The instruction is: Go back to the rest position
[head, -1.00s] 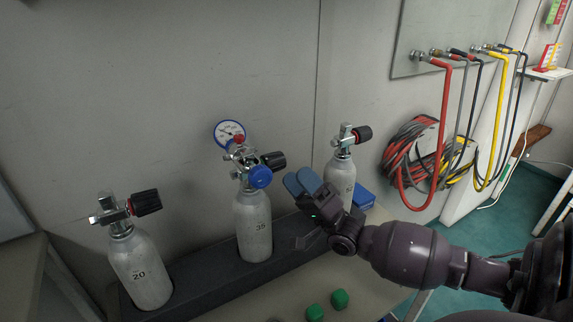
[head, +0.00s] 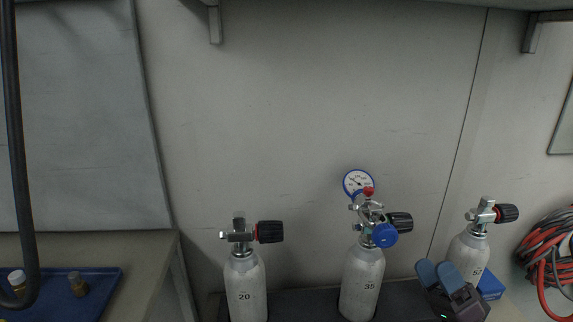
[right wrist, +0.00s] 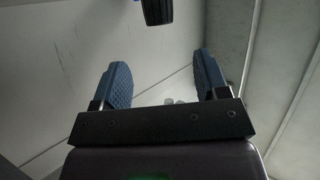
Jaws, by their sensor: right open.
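My right gripper (head: 438,277) is at the lower right of the head view, in front of the cylinder marked 50-something (head: 468,254). In the right wrist view its two blue pads (right wrist: 162,85) stand apart with nothing between them. The cylinder marked 35 (head: 362,283) stands left of the gripper, with a pressure gauge (head: 358,183), a blue knob (head: 385,235) and a black knob on its valve. The cylinder marked 20 (head: 245,290) stands further left with a black valve knob (head: 269,232). My left gripper is not in view.
The cylinders stand on a dark base (head: 408,296) against a grey wall. Coiled hoses (head: 550,245) hang at the far right. A blue tray (head: 98,284) with small items lies at lower left. A dark hose (head: 18,150) hangs there.

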